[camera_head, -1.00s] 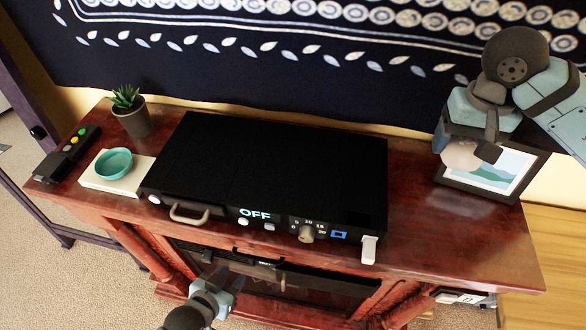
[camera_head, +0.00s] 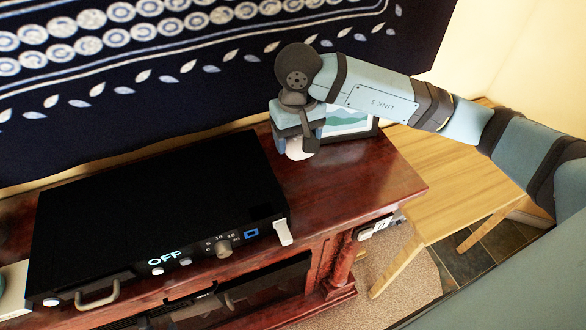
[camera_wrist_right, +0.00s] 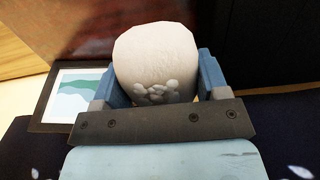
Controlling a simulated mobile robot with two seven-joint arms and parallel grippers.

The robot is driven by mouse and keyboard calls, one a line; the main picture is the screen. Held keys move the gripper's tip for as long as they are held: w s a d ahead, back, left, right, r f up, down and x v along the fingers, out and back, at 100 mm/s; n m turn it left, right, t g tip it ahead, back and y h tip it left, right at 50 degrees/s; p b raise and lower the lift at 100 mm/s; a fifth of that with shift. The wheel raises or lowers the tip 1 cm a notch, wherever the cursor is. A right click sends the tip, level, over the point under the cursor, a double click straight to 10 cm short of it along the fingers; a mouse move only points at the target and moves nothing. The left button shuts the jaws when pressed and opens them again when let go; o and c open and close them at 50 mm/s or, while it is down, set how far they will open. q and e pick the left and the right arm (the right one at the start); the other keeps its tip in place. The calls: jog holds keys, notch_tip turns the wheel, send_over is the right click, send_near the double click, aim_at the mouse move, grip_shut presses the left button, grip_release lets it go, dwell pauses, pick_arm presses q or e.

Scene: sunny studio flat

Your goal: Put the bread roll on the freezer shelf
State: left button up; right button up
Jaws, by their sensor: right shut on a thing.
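My right gripper (camera_head: 296,146) is shut on a pale, whitish rounded thing, which I take to be the bread roll (camera_head: 298,149). In the right wrist view the roll (camera_wrist_right: 156,62) sits between the two blue fingers of the gripper (camera_wrist_right: 157,80). It is held above the right end of the dark red wooden cabinet (camera_head: 365,180), in front of the picture frame. My left gripper is out of view. No freezer shelf can be made out in these frames.
A black appliance (camera_head: 160,205) with an "OFF" display lies on the cabinet, left of the gripper. A framed picture (camera_head: 345,121) stands behind the gripper. A light wooden table (camera_head: 445,175) is at the right.

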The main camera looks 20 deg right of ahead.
jog(key=p, duration=0.1)
send_over(297, 181)
notch_tip(297, 181, down, 8)
jog(key=shift+a+f, duration=0.1)
notch_tip(297, 181, down, 4)
jog(key=shift+r+p, duration=0.2)
jog(key=shift+p, duration=0.4)
jog(key=shift+f, duration=0.15)
jog(key=shift+f+b, duration=0.2)
jog(key=shift+b, duration=0.15)
jog(key=o, duration=0.9)
jog(key=shift+r, duration=0.1)
